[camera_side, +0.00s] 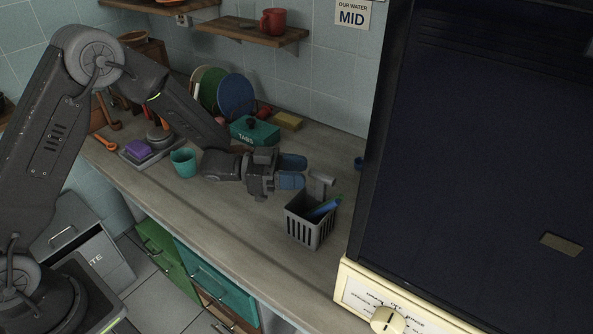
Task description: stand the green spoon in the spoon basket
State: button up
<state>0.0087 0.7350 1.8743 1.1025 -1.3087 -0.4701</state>
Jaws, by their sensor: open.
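The grey slatted spoon basket (311,231) stands on the counter, right of the centre of the view. A slim blue piece with a green end (327,206) leans inside it, its upper end at the right rim; I cannot tell whether this is one spoon or two, or whether it is the green spoon. My gripper (303,171) lies low and level, just behind and left of the basket. Its two blue-tipped fingers point right and are apart, with nothing seen between them. A grey rounded piece (320,184) shows at the basket's back rim, its nature unclear.
A teal cup (184,162) and a tray with a purple sponge (139,149) stand left. Behind are a green TABS box (254,132), upright plates (237,95) and a yellow sponge (288,120). A large dark appliance (480,150) blocks the right side. The counter's front strip is clear.

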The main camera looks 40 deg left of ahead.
jog(key=v, duration=1.3)
jog(key=shift+s+a, duration=0.2)
jog(key=shift+a, duration=0.05)
jog(key=w+a+r+n+t+y, duration=0.1)
jog(key=a+r+n+t+y, duration=0.15)
jog(key=r+y, duration=0.4)
jog(key=w+a+r+n+t+y, duration=0.1)
jog(key=a+r+n+t+y, duration=0.1)
jog(key=r+n+y, duration=0.45)
jog(key=s+d+n+g+y, duration=0.1)
jog(key=s+g, duration=0.3)
jog(key=s, duration=0.7)
jog(key=s+d+n+g+y, duration=0.1)
jog(key=s+g, duration=0.3)
jog(key=s, duration=0.6)
jog(key=shift+s+d+r+n+y, duration=0.3)
jog(key=shift+s+d+r+n, duration=0.15)
jog(key=shift+d, duration=0.45)
jog(key=shift+f, duration=0.1)
